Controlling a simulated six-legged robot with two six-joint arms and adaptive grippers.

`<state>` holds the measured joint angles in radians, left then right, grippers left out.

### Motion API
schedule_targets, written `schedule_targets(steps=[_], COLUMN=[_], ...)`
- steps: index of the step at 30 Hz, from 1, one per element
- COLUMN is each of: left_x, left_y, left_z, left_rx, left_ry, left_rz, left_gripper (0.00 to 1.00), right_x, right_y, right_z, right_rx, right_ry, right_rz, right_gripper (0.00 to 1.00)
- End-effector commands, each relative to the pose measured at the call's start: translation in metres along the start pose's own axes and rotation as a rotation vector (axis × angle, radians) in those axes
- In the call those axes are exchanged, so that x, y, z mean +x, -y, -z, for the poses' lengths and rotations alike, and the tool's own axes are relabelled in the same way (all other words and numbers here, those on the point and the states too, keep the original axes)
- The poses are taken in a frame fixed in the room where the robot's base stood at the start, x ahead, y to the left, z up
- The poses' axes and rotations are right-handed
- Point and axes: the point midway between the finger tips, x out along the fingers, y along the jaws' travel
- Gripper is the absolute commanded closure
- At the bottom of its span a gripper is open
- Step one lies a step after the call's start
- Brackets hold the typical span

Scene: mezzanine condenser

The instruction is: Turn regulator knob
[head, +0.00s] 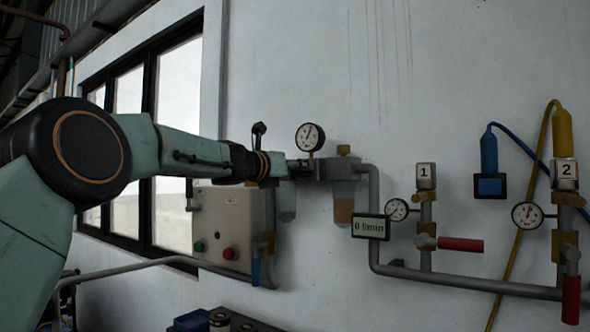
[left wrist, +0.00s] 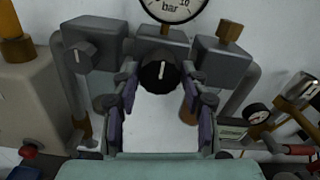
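In the left wrist view a round black knob with a white pointer line (left wrist: 158,74) sits below a dial gauge marked bar (left wrist: 172,8). The line stands about upright. My left gripper (left wrist: 163,86) is open, with one finger on each side of the knob and gaps between. I cannot tell how deep the tips reach. In the head view my left gripper (head: 294,166) is at the wall unit just below the pressure gauge (head: 310,137), and it hides the knob. My right gripper is in neither view.
A grey block with a smaller knob (left wrist: 84,55) is left of the gripper. A control box (head: 228,225) with green and red buttons is below the arm. To the right are a flow display (head: 370,227) reading 0 l/min, pipes and a red-handled valve (head: 460,244).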

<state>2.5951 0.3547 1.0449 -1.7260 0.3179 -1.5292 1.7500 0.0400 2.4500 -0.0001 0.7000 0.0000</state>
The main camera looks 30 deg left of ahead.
Motion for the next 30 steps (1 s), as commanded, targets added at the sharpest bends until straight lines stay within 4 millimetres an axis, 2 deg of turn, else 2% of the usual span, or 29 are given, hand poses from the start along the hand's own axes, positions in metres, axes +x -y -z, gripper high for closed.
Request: schedule_targets(steps=[1,6,17,30], left_x=[0.000,0.000,-0.004,-0.055], left_y=[0.000,0.000,0.000,0.000], left_z=[0.000,0.001,0.000,0.000], left_rx=[0.000,-0.001,-0.002,-0.004], left_ry=[-0.001,-0.001,0.000,0.001], left_rz=[0.000,0.000,0.000,0.001], left_gripper=[0.49,0.37,0.37,0.37], right_x=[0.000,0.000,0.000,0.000], right_y=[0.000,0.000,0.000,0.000], right_z=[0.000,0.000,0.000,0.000], right_rx=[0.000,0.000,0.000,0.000], right_ry=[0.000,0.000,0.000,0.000], right_rz=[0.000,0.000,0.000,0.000], right_gripper=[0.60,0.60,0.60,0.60])
